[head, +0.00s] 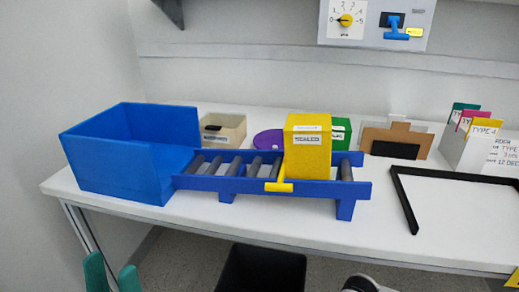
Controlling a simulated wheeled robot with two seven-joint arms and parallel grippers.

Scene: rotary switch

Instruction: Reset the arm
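My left gripper (112,276) shows at the bottom left edge as two teal fingertips with a gap between them. It is open and empty, in front of and below the table's front edge, apart from everything on the table. A rotary switch with a yellow knob (346,20) is on the grey panel (372,30) at the top. Its dark pointer appears turned left, toward the 0 mark. A blue lever (395,30) on a black plate is beside it, with a yellow label (415,32).
The white table (270,222) holds a blue bin (120,180), a blue roller rack (310,188) with a yellow box (307,150), a beige bin (222,130), a green box (341,130), card holders (470,140) and a black frame (405,205). A black bin (262,268) stands below.

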